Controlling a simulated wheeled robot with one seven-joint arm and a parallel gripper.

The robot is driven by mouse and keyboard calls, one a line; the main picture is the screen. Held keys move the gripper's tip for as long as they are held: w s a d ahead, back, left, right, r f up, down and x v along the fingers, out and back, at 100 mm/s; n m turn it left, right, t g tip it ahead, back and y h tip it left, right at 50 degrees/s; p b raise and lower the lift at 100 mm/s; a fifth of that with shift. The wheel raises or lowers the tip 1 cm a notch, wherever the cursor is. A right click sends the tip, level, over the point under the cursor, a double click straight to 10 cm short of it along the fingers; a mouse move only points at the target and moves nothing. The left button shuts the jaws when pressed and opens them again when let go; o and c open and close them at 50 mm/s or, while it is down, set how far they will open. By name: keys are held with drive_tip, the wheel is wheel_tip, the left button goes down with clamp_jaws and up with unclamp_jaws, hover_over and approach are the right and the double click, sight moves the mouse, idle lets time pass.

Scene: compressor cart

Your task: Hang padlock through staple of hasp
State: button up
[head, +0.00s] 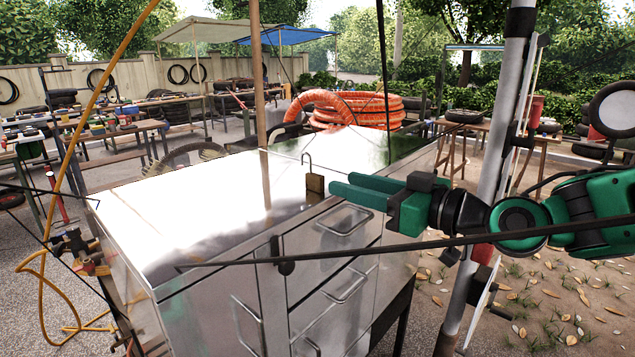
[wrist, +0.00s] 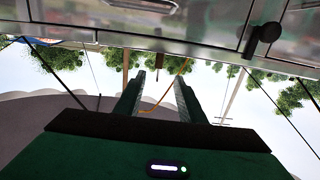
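A brass padlock (head: 315,184) stands upright on the metal cabinet's top near its front edge, its thin shackle raised and apparently open. My green gripper (head: 340,182) is just right of it, with fingers pointing at it. In the wrist view the fingers (wrist: 158,82) are spread with nothing between them, and a small brown shape that looks like the padlock (wrist: 159,59) shows beyond the tips. A dark fitting (head: 285,266) on the cabinet front, probably the hasp, also shows in the wrist view (wrist: 262,38). Its staple cannot be made out.
The metal cabinet (head: 215,205) has a shiny top, with drawers and handles (head: 345,220) on its front. A grey pole (head: 492,190) stands to the right, near my arm. A thin dark rod or cable (head: 420,245) crosses before the drawers. An orange hose coil (head: 355,108) lies behind.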

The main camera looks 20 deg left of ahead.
sight(323, 179)
drive_tip(key=shift+f+x, duration=0.15)
drive_tip(key=shift+x, duration=1.8)
drive_tip(key=shift+f+x, duration=0.15)
drive_tip(key=shift+x, duration=1.85)
drive_tip(key=shift+w+d, duration=0.15)
drive_tip(key=shift+c, duration=0.2)
clamp_jaws()
